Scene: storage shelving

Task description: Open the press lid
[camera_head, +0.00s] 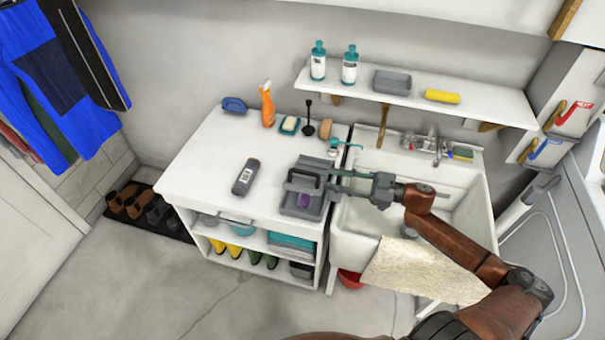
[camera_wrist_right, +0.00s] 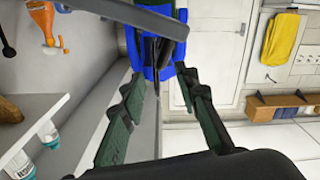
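The grey press (camera_head: 301,204) stands on the right part of the white counter, with something purple (camera_head: 304,200) showing inside. Its darker upper part, apparently the lid (camera_head: 310,168), looks raised and tilted above the base; the exact angle is hard to tell. My right gripper (camera_head: 340,181) reaches in from the right at the press's right side, by the raised part. In the right wrist view the fingers (camera_wrist_right: 162,88) are spread apart, with a dark bar (camera_wrist_right: 140,14) beyond and between the tips. I cannot tell whether they touch it. My left gripper is out of view.
An orange spray bottle (camera_head: 267,104) and brushes stand behind. The sink (camera_head: 375,215) is right of the counter, under my right arm. A wall shelf (camera_head: 470,103) holds bottles, a grey tray and a yellow roll.

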